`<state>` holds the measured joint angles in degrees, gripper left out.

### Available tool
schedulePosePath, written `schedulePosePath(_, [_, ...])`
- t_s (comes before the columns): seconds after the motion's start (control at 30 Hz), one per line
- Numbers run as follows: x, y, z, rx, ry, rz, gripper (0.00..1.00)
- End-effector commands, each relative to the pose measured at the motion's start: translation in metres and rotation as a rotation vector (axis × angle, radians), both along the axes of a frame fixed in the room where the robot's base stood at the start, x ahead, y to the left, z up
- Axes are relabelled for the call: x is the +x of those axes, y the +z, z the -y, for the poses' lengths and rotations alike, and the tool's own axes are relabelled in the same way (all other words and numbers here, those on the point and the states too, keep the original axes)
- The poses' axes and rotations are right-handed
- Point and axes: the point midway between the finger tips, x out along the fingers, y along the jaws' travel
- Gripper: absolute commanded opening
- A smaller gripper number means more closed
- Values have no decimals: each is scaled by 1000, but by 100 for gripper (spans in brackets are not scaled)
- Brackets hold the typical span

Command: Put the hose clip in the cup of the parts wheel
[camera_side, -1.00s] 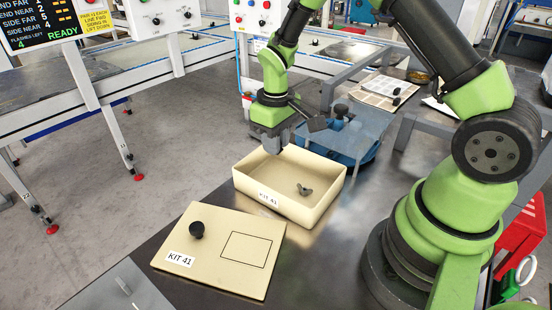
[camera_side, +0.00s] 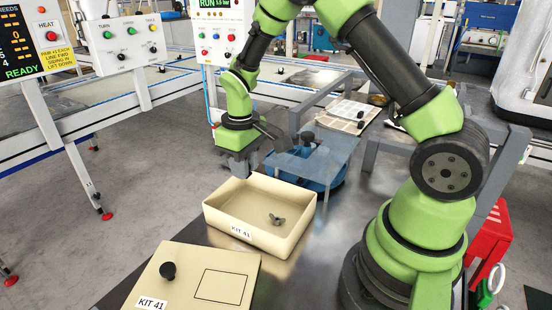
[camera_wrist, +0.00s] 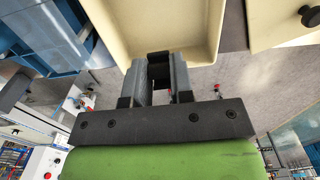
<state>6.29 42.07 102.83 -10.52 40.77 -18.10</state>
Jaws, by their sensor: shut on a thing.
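My gripper (camera_wrist: 158,68) is shut on a small dark piece (camera_wrist: 158,57) between its fingertips in the wrist view. Most of it is hidden, so I cannot tell for sure that it is the hose clip. In the side view my gripper (camera_side: 240,168) points down at the back left rim of the cream bin (camera_side: 260,243); its fingertips are partly hidden. A round blue unit (camera_side: 322,184), which looks like the parts wheel, stands behind the bin under a clear sheet. I cannot make out its cup.
A small wing-shaped grey part (camera_side: 276,219) lies in the bin. A cream KIT 41 board (camera_side: 190,292) with a black knob (camera_side: 168,271) lies in front. The clear sheet (camera_side: 340,150) covers much of the blue unit. Bare metal table shows right of the bin.

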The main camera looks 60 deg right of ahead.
Motion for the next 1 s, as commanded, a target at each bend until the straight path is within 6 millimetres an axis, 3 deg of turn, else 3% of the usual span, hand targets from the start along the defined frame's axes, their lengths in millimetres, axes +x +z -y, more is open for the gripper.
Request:
schedulePosePath(0.13, [9, 0, 12, -1, -2, -1, 0])
schedulePosePath(0.23, [22, 1, 34, -3, -2, -2, 0])
schedulePosePath(0.5, [48, 9, 133, -2, -6, -10, 0])
schedulePosePath(0.73, [41, 17, 204, 6, -18, -7, 0])
schedulePosePath(0.9, [33, 21, 230, 11, -23, -2, 0])
schedulePosePath(1.0, [31, 21, 235, 12, -22, -1, 0])
